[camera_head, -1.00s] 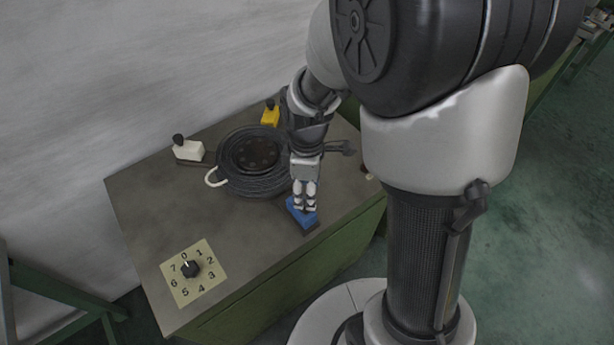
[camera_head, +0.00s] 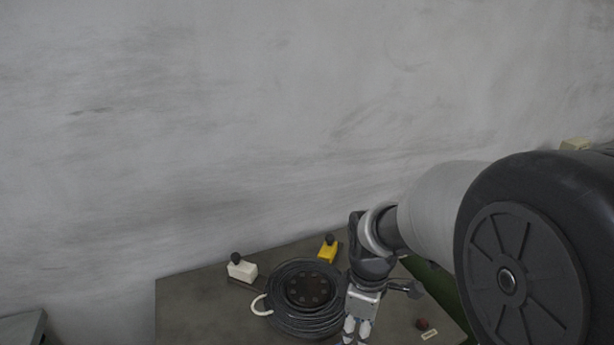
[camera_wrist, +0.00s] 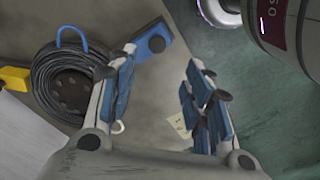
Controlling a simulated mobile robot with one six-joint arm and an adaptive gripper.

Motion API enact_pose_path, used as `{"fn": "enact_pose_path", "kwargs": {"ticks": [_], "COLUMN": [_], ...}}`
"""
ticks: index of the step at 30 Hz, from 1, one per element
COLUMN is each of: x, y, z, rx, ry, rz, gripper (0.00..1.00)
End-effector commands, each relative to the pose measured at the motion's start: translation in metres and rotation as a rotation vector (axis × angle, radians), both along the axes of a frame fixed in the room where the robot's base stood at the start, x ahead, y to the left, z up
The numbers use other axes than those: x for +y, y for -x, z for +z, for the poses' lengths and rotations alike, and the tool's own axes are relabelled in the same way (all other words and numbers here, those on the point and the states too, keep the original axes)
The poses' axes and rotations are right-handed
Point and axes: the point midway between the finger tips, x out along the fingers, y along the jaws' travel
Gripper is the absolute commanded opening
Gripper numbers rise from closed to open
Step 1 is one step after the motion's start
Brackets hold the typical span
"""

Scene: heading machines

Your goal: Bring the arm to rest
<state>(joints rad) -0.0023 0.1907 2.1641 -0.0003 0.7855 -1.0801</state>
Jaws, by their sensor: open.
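My arm reaches over a grey-topped table (camera_head: 200,300). My gripper (camera_head: 357,330) hangs beside the right edge of a round black coiled disc (camera_head: 285,318), with its fingertips at the bottom edge of the head view. In the wrist view my gripper (camera_wrist: 163,88) has its two blue-padded fingers spread wide, with nothing between them. A blue block with a dark knob (camera_wrist: 150,44) lies on the table just beyond the left finger, apart from it. The disc also shows at the left of the wrist view (camera_wrist: 45,85), partly behind that finger.
A white block with a black knob (camera_head: 241,268) and a yellow block (camera_head: 328,248) stand behind the disc. A small reddish knob (camera_head: 422,324) and a label (camera_head: 429,335) are at the table's right. A grey wall (camera_head: 250,120) rises behind.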

Motion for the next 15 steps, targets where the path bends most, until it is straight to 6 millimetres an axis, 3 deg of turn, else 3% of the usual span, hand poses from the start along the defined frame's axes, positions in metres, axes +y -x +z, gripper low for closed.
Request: {"fn": "enact_pose_path", "kwargs": {"ticks": [5,9,15], "x": [0.0,-0.001,-0.001], "y": [0.019,0.051,0.103], "z": [0.04,0.08,0.116], "rx": [-0.076,-0.165,-0.278], "ry": [-0.006,-0.034,-0.108], "rz": [-0.169,-0.404,-0.739], "gripper": [0.46,0.46,0.46]}}
